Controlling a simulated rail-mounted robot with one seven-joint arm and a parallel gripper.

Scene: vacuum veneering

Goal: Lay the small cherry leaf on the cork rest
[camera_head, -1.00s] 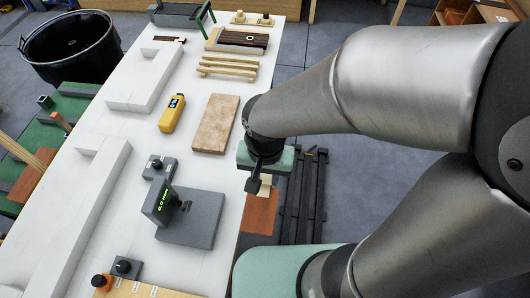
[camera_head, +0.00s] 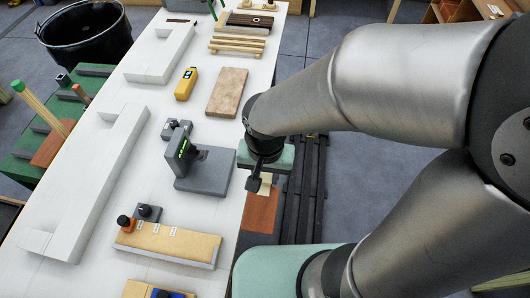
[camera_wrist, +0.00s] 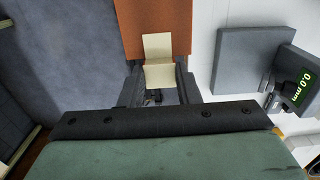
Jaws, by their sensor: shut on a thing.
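My gripper (camera_wrist: 158,92) is shut on the pale tab (camera_wrist: 158,60) of the reddish-brown cherry leaf (camera_wrist: 155,25). In the head view the leaf (camera_head: 260,212) hangs in the air beside the right edge of the white table, with the pale tab (camera_head: 265,187) at its far end. My gripper (camera_head: 258,177) is partly hidden by its own wrist there. A flat tan-brown slab (camera_head: 227,92), which looks like the cork rest, lies bare on the table, farther up the picture than my gripper. The wrist view does not show it.
A grey gauge (camera_head: 205,170) with a green display stands on the white table (camera_head: 100,255), left of the leaf. A tan-topped board (camera_head: 168,243) with small labels lies nearer. A yellow device (camera_head: 185,83) and slatted wooden rack (camera_head: 237,45) stand farther off.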

